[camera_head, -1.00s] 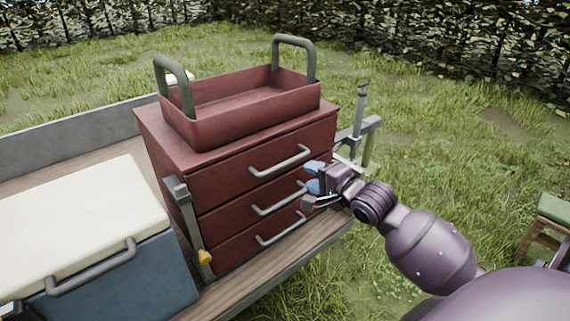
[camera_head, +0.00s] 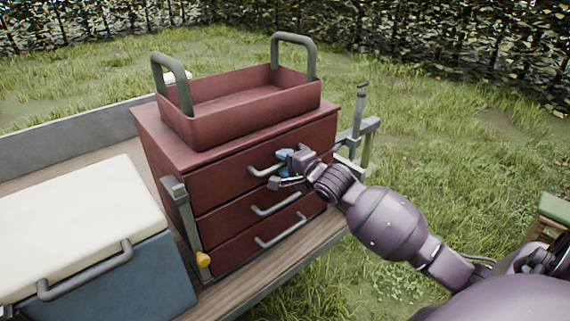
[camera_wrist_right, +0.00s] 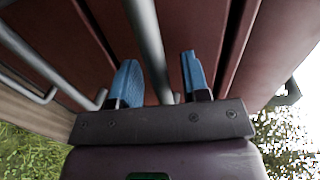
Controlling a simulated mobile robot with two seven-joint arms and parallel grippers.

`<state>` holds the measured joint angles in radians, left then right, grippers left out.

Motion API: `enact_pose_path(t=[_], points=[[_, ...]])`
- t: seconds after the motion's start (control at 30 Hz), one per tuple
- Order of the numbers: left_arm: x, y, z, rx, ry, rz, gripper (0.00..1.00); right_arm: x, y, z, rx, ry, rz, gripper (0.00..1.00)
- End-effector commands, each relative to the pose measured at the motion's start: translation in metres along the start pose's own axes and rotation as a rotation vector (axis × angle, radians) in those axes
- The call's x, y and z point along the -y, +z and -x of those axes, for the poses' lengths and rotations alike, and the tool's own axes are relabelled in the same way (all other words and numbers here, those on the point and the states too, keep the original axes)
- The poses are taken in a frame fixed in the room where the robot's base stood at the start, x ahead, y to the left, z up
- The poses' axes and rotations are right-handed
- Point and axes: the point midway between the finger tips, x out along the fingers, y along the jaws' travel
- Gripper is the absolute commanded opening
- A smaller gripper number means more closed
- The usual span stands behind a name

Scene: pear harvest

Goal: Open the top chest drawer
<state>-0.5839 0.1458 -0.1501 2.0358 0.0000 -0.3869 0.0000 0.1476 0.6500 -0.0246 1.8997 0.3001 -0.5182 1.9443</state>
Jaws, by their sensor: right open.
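The red chest (camera_head: 178,157) stands on the wooden trailer bed with three closed drawers. The top drawer (camera_head: 222,181) has a grey bar handle (camera_head: 262,172). My right gripper (camera_head: 281,169) is at the right part of that handle, partly covering it. In the right wrist view, my right gripper (camera_wrist_right: 157,85) is open with its two blue fingers apart. The grey handle bar (camera_wrist_right: 148,45) runs between the fingers, and neither finger is clearly pressed on it. My left gripper is not in view.
A red tray (camera_head: 240,116) with two grey handles sits on top of the chest. A blue cooler with a cream lid (camera_head: 80,225) stands at the left. A grey latch post (camera_head: 180,205) stands at the chest's left front corner. Open grass lies at the right.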

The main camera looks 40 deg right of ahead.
Motion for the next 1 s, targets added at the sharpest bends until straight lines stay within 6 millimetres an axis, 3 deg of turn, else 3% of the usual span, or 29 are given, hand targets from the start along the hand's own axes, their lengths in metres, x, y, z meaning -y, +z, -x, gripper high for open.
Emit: enact_pose_path(t=[0.3, 0.6, 1.0], points=[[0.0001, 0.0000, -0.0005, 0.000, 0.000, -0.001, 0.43, 0.0004, -0.0002, -0.0019, -0.001, 0.000, 0.000, 0.42], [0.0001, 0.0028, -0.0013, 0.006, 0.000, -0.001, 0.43, 0.0003, -0.0002, -0.0018, 0.000, 0.000, 0.000, 0.00], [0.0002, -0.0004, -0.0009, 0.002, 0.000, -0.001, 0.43, 0.0004, -0.0037, -0.0002, -0.001, 0.000, 0.001, 0.00]])
